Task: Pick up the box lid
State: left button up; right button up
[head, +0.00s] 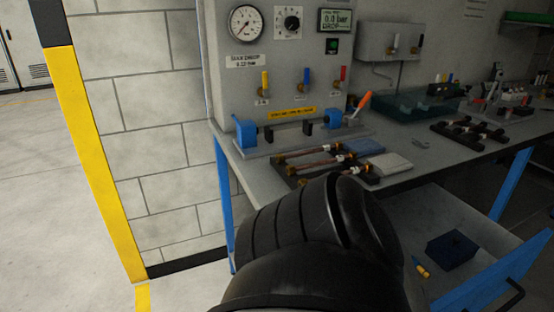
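A small dark blue box (452,249) sits on the grey lower surface at the right, below the workbench. It is dark and small, and I cannot tell whether its top is a separate lid. No other thing is clearly a box lid. A thick black link of one of my arms fills the bottom middle and hides part of the bench front and lower surface. Neither of my grippers shows.
The grey workbench (230,143) holds a blue-clamped fixture (245,133), a dark tray with copper tubes (310,160), a folded blue cloth (357,147) and a pale one (392,163). A yellow-tipped tool (422,269) lies near the box. A yellow post (90,160) stands left; floor is clear there.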

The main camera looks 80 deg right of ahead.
aim_at(452, 245)
jog(key=k, duration=1.95)
jog(key=z, duration=0.1)
